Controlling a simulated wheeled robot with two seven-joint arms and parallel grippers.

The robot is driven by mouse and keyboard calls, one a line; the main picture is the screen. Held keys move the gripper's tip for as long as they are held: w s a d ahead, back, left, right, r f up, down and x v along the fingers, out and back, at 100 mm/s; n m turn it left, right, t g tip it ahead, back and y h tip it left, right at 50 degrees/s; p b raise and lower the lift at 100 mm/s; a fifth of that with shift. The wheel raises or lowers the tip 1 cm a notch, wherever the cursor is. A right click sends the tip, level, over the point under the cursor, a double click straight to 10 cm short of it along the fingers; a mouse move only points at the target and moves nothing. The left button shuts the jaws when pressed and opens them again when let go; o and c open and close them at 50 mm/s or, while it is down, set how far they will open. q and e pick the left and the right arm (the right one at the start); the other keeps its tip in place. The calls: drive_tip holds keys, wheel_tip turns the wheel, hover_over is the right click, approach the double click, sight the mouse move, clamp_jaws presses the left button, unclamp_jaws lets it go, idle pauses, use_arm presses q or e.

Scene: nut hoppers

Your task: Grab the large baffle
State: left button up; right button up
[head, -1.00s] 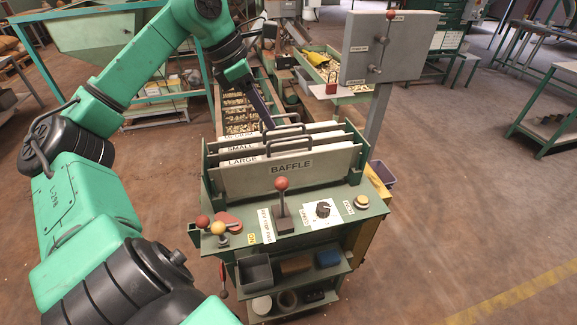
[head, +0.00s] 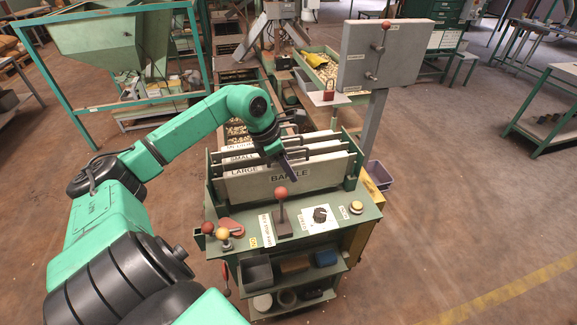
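The large baffle (head: 327,172) is the front pale panel in the green rack, labelled LARGE and BAFFLE, standing upright with a dark bar handle on top. The small baffle (head: 238,160) stands just behind it, with another panel behind that. My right gripper is out of view.
Below the rack, the green control panel (head: 345,228) carries a red-knobbed lever (head: 281,193), a dial and other knobs. A grey box (head: 385,55) on a post stands at the back right. Brown floor lies open to the right.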

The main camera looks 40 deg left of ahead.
use_arm(q)
clamp_jaws()
drive_tip(key=shift+r, duration=0.15)
idle(1.1)
